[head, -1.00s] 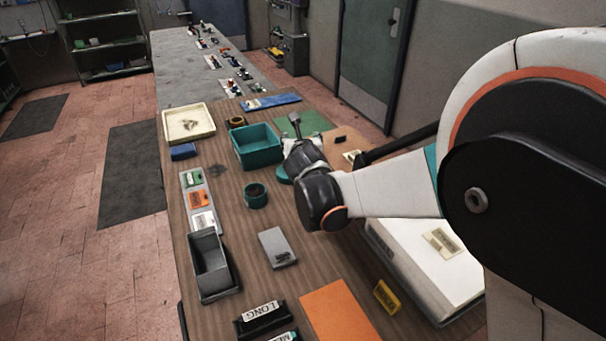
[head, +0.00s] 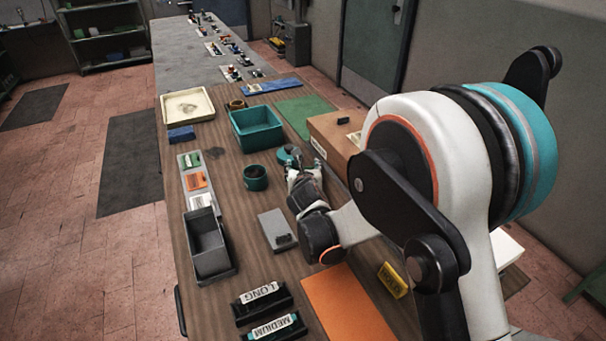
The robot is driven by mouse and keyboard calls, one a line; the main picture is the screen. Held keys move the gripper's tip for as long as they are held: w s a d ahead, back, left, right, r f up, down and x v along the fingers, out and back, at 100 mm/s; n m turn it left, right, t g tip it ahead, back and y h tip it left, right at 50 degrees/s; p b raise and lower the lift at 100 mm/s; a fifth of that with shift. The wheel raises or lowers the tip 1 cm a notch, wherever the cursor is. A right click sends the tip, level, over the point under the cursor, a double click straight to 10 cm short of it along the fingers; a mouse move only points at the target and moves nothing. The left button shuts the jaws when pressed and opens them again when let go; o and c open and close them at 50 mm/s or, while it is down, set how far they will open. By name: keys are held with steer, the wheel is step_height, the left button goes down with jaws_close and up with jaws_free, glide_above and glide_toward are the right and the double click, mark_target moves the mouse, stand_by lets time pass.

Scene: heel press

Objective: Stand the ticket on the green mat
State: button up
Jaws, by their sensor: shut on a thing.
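The green mat (head: 305,116) lies flat on the bench, to the right of a teal bin. Nothing stands on the part I see. My gripper (head: 294,168) is low over the middle of the bench, on the near side of the mat and apart from it. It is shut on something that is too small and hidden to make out. I cannot tell whether that is the ticket. A teal ring-shaped thing (head: 286,154) sits just beyond my fingertips. A yellow lettered tag (head: 393,281) stands on the bench at the right, away from my gripper.
The teal bin (head: 257,127), a teal cup (head: 255,178), a cardboard box (head: 332,137) and a grey block (head: 272,225) surround my gripper. A grey tray (head: 209,247), an orange sheet (head: 348,305) and black LONG and MEDIUM holders are nearer. My arm hides much of the right side.

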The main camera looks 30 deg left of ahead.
steer(key=shift+f, duration=0.5)
steer(key=shift+f, duration=0.15)
steer(key=o, duration=0.7)
